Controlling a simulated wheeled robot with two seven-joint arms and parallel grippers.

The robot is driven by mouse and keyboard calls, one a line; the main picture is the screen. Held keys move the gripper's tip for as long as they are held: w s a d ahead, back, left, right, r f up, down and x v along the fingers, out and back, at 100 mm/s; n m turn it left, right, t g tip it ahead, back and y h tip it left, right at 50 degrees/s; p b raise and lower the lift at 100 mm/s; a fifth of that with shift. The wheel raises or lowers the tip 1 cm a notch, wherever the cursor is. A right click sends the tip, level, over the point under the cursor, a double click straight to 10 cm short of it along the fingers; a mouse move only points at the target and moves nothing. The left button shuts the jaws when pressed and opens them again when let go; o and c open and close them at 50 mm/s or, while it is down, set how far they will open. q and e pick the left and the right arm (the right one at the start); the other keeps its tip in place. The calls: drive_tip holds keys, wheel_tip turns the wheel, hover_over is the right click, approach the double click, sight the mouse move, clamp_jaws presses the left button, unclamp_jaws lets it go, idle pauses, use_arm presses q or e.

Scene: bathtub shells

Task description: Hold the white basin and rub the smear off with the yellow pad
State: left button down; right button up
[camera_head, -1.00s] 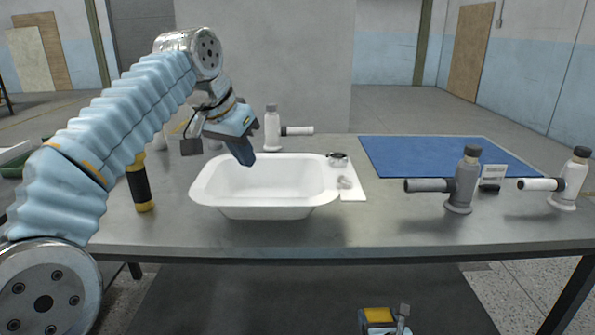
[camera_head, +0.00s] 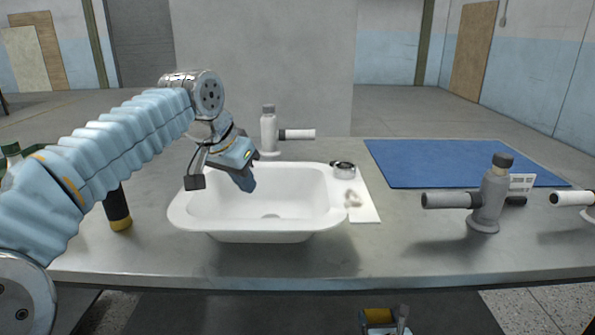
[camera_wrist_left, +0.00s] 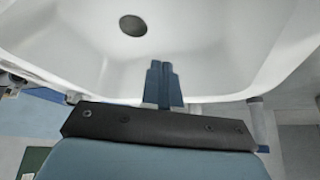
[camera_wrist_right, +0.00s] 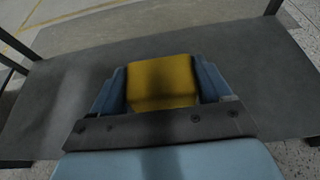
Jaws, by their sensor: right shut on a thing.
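The white basin (camera_head: 192,212) stands on the grey table, its hollow facing up. A dark round drain (camera_wrist_left: 132,25) shows in its floor in the left wrist view. My left gripper (camera_head: 246,180) is over the back part of the basin, pointing down. Its fingers (camera_wrist_left: 164,84) are together with nothing seen between them; whether they touch the basin is unclear. My right gripper (camera_wrist_right: 163,82) is shut on the yellow pad (camera_wrist_right: 162,80), low in front of the table; the pad also shows at the bottom of the head view (camera_head: 377,314). I cannot make out a smear.
A metal ring part (camera_head: 343,169) and a white sheet (camera_head: 366,210) lie right of the basin. A blue mat (camera_head: 455,163) lies at back right. Grey fitting (camera_head: 489,200) stands right, white-armed fitting (camera_head: 269,132) behind, black-yellow cylinder (camera_head: 118,209) left. Front right tabletop is clear.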

sight(253, 215)
use_arm(q)
wheel_tip(253, 215, down, 5)
drive_tip(key=b, duration=0.2)
drive_tip(key=shift+b, duration=0.4)
use_arm(e)
wheel_tip(253, 215, down, 4)
drive_tip(key=shift+r, duration=0.1)
use_arm(q)
drive_tip(key=shift+s+f+b, duration=0.1)
drive_tip(key=shift+f+b, duration=0.2)
drive_tip(key=shift+f, duration=0.15)
use_arm(e)
drive_tip(key=shift+f, duration=0.3)
idle(1.5)
